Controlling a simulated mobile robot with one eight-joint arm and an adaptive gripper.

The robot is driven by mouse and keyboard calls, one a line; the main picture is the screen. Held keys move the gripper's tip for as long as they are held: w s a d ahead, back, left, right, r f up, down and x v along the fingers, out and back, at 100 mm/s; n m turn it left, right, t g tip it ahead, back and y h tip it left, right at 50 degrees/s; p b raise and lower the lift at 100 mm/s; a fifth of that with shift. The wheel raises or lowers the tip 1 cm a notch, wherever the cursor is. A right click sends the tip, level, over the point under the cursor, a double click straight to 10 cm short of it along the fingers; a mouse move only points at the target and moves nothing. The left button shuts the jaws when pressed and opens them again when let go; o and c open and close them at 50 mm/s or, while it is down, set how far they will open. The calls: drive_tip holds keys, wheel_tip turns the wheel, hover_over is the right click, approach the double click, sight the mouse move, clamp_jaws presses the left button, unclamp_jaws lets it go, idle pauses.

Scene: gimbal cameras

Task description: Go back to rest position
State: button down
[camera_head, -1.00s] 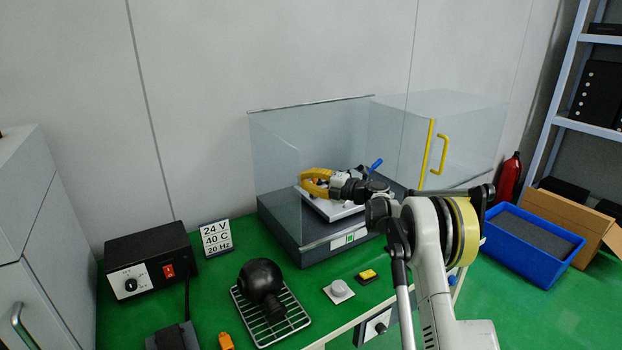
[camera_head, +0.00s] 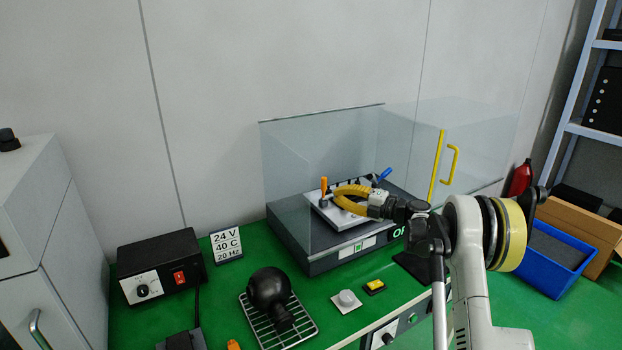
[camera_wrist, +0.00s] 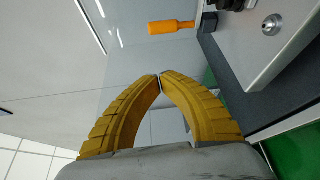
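My gripper (camera_head: 336,198) has yellow curved fingers. It is at the clear-walled enclosure (camera_head: 290,155), over the white plate (camera_head: 330,222) on the dark base. In the wrist view my gripper (camera_wrist: 160,77) has its fingertips together, with nothing seen between them. An orange handle (camera_head: 324,187) stands upright on the plate just beyond the fingers; it also shows apart from them in the wrist view (camera_wrist: 172,27). A blue handle (camera_head: 384,174) is tilted at the back of the plate. My arm comes in from the lower right.
A clear panel with a yellow handle (camera_head: 452,165) stands right of the enclosure. A black power box (camera_head: 158,267), a black round object (camera_head: 268,288) on a wire rack and a yellow button (camera_head: 375,286) sit in front. A blue bin (camera_head: 545,272) is at the right.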

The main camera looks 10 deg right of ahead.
wheel_tip(320, 180, up, 21)
drive_tip(key=m+t+h, duration=0.5)
drive_tip(key=m+t, duration=0.2)
drive_tip(key=m, duration=0.1)
drive_tip(key=s+d+r+m+h, duration=0.3)
drive_tip(key=s+r+m+h, duration=0.4)
drive_tip(key=s+m+h, duration=0.15)
drive_tip(key=s+a+f+m+g, duration=0.3)
drive_tip(key=s+f, duration=0.5)
drive_tip(key=s, duration=0.5)
drive_tip(key=s+a+f+m+g, duration=0.4)
drive_tip(key=s+f, duration=0.4)
drive_tip(key=s, duration=0.5)
drive_tip(key=s+a+f+m+g, duration=0.4)
drive_tip(key=s+f, duration=0.5)
drive_tip(key=s, duration=0.5)
drive_tip(key=shift+a+g+y, duration=0.2)
drive_tip(key=shift+g+y, duration=0.25)
drive_tip(key=shift+g, duration=0.15)
drive_tip(key=shift+m, duration=0.25)
